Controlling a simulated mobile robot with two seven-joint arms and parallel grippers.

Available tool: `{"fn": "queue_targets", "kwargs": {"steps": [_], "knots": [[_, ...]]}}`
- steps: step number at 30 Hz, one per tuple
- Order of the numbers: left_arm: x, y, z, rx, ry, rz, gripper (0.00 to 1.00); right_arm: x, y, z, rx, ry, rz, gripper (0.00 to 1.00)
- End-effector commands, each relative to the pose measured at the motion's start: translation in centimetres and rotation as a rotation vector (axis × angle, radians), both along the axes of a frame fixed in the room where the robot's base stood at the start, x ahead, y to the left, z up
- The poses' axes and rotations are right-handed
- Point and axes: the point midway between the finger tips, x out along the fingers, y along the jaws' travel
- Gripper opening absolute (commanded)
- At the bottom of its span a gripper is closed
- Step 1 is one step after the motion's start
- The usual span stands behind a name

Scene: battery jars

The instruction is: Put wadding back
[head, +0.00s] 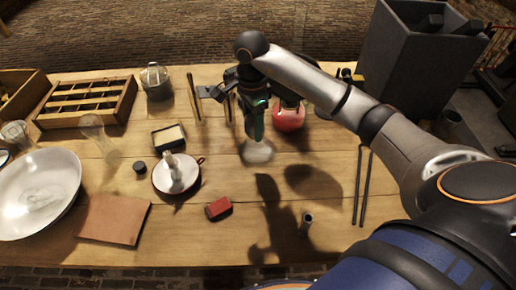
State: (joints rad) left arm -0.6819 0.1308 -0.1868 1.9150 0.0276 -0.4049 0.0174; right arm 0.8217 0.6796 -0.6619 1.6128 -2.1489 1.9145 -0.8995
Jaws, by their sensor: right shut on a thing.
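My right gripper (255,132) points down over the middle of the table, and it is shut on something. A pale, hazy rounded thing (258,153) shows right below the fingertips. It may be the wadding or clear glass; I cannot tell which, nor whether it touches the table. A small dark tray (157,143) with a cream pad (168,136) in it lies to the left. A white red-rimmed dish (163,185) holds a small whitish upright thing (174,168). My left gripper is not in view.
A red jar (289,117) stands close behind the right gripper. A red block (218,208), a small metal cylinder (306,223) and two dark rods (361,185) lie nearer. A large white bowl (68,190), brown folder (114,218) and compartment box (123,103) are left.

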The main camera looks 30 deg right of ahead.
Motion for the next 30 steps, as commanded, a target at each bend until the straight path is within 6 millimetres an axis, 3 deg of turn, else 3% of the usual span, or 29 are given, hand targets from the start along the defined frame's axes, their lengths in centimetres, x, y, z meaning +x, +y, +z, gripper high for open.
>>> {"fn": "queue_targets", "kwargs": {"steps": [3, 9, 18, 23, 30], "knots": [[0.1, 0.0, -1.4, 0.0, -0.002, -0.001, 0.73, 0.7, -1.0, -0.1, 0.002, 0.0, -0.234, 0.07], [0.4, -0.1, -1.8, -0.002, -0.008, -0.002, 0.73, 1.1, -1.7, -0.1, 0.001, 0.002, -0.426, 0.07], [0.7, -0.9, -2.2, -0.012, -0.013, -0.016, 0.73, 1.0, -1.8, -5.1, 0.0, 0.004, -0.448, 0.07], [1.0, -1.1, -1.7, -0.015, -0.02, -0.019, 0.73, 1.0, -1.9, -6.1, -0.001, 0.002, -0.447, 0.07], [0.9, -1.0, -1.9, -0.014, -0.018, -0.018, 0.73, 1.0, -1.8, -9.2, 0.0, 0.003, -0.445, 0.07]]}}
